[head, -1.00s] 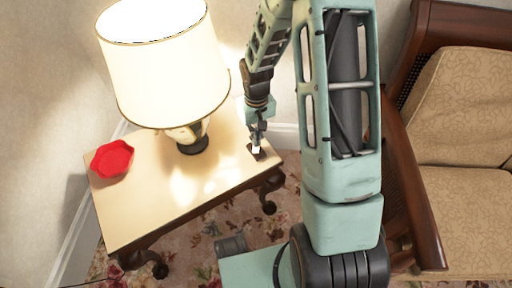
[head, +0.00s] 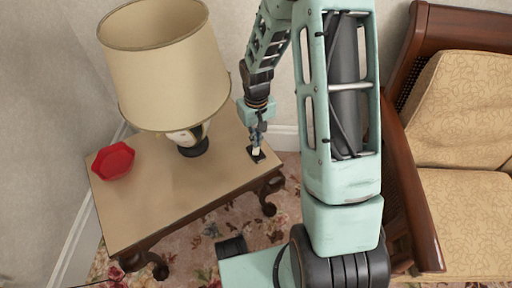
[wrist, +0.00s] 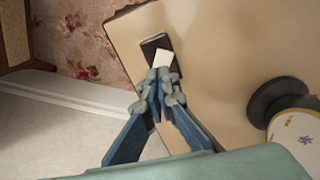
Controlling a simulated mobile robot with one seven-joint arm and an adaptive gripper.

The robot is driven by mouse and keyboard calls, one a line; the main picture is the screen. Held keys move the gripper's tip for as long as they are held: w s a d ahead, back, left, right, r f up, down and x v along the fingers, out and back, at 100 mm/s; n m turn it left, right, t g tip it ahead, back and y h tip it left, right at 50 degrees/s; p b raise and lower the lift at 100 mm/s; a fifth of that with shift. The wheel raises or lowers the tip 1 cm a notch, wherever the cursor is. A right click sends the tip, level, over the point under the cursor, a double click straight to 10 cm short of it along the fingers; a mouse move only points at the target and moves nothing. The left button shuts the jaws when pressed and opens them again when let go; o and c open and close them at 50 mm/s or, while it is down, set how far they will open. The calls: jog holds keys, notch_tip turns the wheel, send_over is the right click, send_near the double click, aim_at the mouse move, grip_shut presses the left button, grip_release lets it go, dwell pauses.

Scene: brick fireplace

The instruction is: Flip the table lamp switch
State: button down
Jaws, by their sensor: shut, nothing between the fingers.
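The table lamp (head: 168,75) stands on the wooden side table, its cream shade unlit. Its dark round base (wrist: 272,100) and floral body show at the right in the wrist view. The switch (head: 257,154) is a small dark plate with a pale rocker near the table's right edge; in the wrist view the switch plate (wrist: 155,43) lies just beyond my fingertips. My gripper (head: 256,140) points down at the switch. In the wrist view my gripper (wrist: 160,78) is shut and empty, its tips at the pale rocker, seemingly touching it.
A red dish (head: 113,161) sits at the left of the side table (head: 150,205). A wooden-framed sofa (head: 455,105) stands at the right. The wall (head: 55,80) is close behind the table. The tabletop between dish and switch is clear in front of the lamp.

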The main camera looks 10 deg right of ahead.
jog(key=shift+r+p, duration=1.85)
jog(key=shift+r, duration=0.85)
